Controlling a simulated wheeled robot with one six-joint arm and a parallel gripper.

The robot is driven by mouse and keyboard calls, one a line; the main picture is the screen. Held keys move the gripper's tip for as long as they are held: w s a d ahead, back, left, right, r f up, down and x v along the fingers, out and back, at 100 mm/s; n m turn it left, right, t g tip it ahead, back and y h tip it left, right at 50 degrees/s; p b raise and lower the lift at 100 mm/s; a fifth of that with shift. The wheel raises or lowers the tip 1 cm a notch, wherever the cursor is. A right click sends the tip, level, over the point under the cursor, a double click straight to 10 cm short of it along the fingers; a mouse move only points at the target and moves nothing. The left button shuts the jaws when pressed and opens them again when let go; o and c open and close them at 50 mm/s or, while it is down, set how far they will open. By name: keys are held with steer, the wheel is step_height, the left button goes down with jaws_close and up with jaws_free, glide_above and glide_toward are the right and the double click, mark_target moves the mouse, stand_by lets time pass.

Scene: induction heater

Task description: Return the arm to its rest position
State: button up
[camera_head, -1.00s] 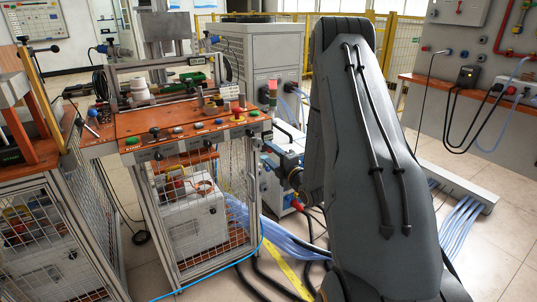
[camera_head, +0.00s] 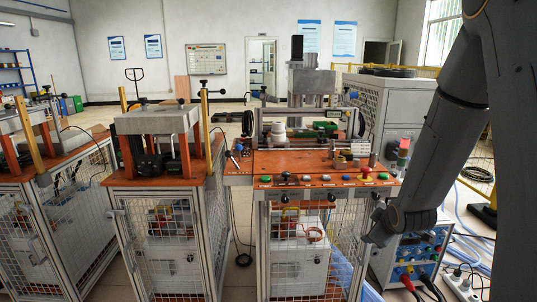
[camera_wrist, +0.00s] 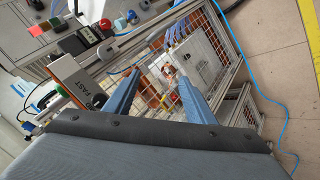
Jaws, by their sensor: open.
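My gripper (camera_wrist: 160,77) is open in the wrist view. Its two blue fingers stand apart with nothing between them. Beyond the fingers is a mesh-sided cabinet with white equipment inside. In the head view, my dark grey arm (camera_head: 450,120) comes down along the right side. Its lower end is in front of the right side of the orange-topped workbench (camera_head: 285,160). The gripper fingers cannot be made out in the head view.
A press station (camera_head: 158,122) with orange posts stands left of the workbench. A blue-fronted power unit (camera_head: 418,258) is close behind my arm's lower end. A socket strip (camera_head: 463,288) and cables lie on the floor at right. The wrist view shows open floor (camera_wrist: 285,60) at right.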

steer(key=s+a+r+m+g+p, duration=0.1)
steer(key=s+a+r+m+g, duration=0.1)
steer(key=s, duration=0.7)
steer(key=s+a+r+m+g+p, duration=0.1)
steer(key=s+a+r+m+g, duration=0.2)
steer(key=s+a, duration=0.3)
steer(key=s+a+r+m+g+y+p, duration=0.1)
steer(key=s+a+m+g, duration=0.3)
steer(key=s, duration=0.9)
steer(key=shift+s+a+r, duration=0.2)
steer(key=shift+a+r, duration=0.4)
steer(key=shift+r, duration=0.15)
